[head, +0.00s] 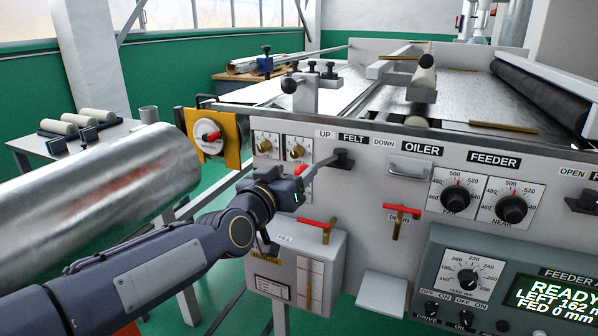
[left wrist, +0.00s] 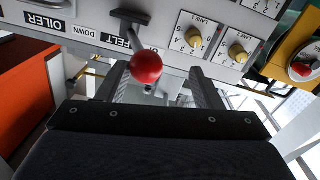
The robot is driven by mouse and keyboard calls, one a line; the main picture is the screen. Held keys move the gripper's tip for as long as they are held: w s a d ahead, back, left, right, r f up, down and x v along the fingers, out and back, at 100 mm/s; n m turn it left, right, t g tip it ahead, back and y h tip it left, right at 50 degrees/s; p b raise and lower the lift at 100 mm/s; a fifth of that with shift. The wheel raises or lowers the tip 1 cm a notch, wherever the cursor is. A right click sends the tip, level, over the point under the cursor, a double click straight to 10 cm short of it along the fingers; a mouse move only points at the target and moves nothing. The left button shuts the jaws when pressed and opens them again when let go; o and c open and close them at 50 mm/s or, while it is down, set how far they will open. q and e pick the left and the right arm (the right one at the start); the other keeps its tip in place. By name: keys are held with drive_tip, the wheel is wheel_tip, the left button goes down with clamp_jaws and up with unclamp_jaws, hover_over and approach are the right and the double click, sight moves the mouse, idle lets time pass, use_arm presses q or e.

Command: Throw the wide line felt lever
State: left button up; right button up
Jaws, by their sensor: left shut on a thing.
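The felt lever (head: 325,163) sits on the front panel below the "UP FELT DOWN" labels. Its dark pivot block (head: 343,158) is under the word FELT, and its arm slants left and down, toward the UP side. My left gripper (head: 292,190) is at the lever's free end and shut on it. In the left wrist view the lever's red ball knob (left wrist: 146,68) shows between the fingers, nearer the left one. The fingers partly hide the knob in the head view. My right gripper is out of view.
Lane knobs (head: 297,150) are just above the gripper. The feeder console (head: 500,285) is at lower right.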

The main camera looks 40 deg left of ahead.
use_arm(q)
drive_tip(key=s, duration=0.4)
drive_tip(key=shift+s+a, duration=0.25)
drive_tip(key=shift+s, duration=0.15)
drive_tip(key=shift+b, duration=0.3)
drive_tip(key=v, duration=0.7)
drive_tip(key=shift+s, duration=0.35)
